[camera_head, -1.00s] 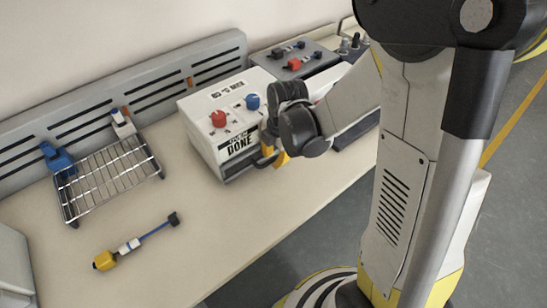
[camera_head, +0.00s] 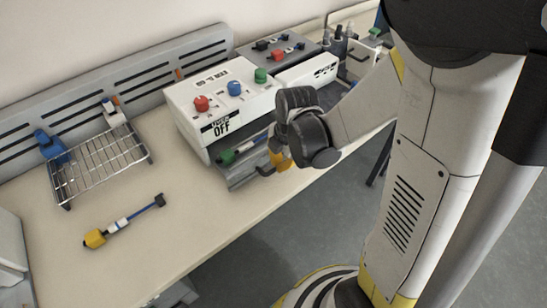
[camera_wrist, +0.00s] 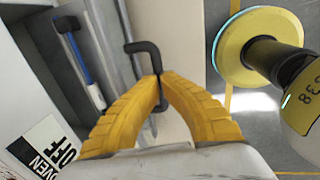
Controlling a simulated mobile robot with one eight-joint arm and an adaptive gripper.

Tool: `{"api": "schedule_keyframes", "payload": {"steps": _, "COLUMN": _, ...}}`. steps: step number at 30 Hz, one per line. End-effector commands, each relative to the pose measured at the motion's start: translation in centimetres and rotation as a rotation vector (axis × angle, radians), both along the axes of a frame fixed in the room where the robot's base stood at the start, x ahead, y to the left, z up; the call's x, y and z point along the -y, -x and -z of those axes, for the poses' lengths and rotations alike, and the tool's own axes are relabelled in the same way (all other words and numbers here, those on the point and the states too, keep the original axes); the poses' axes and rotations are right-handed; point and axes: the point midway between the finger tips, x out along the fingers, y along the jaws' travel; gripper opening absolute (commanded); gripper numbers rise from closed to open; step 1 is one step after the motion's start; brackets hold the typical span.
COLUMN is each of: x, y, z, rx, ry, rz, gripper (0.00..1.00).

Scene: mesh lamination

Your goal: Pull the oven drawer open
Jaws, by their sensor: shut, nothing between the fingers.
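The white oven (camera_head: 190,115) stands on the bench, with a label reading OVEN OFF (camera_head: 221,126) on its front. Its grey drawer (camera_head: 236,182) is pulled out; a rod-shaped part with a green end (camera_head: 227,157) lies inside. The drawer's dark handle (camera_head: 265,172) is on the front; in the wrist view the handle (camera_wrist: 148,48) curves to my fingertips. My gripper (camera_head: 277,160) is at the handle. In the wrist view its yellow fingers (camera_wrist: 159,80) meet at the tips. Whether they still touch the handle I cannot tell.
A wire rack (camera_head: 98,163) stands left of the oven. A yellow-ended rod part (camera_head: 125,221) lies on the bench (camera_head: 180,240) in front. Clear bench lies before the drawer, then the bench edge and floor.

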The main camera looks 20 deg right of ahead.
Motion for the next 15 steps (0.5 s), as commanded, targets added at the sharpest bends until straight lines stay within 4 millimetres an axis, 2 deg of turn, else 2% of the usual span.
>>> {"api": "schedule_keyframes", "payload": {"steps": 3, "x": 0.6, "y": 2.0, "z": 0.1, "rx": 0.000, "ry": 0.000, "rz": 0.001, "gripper": 0.00}}
{"api": "schedule_keyframes", "payload": {"steps": 6, "x": 0.9, "y": 2.7, "z": 0.1, "rx": 0.000, "ry": 0.000, "rz": 0.001, "gripper": 0.00}}
{"api": "schedule_keyframes", "payload": {"steps": 15, "x": 0.9, "y": 2.9, "z": 0.1, "rx": 0.000, "ry": 0.000, "rz": 0.000, "gripper": 0.00}}
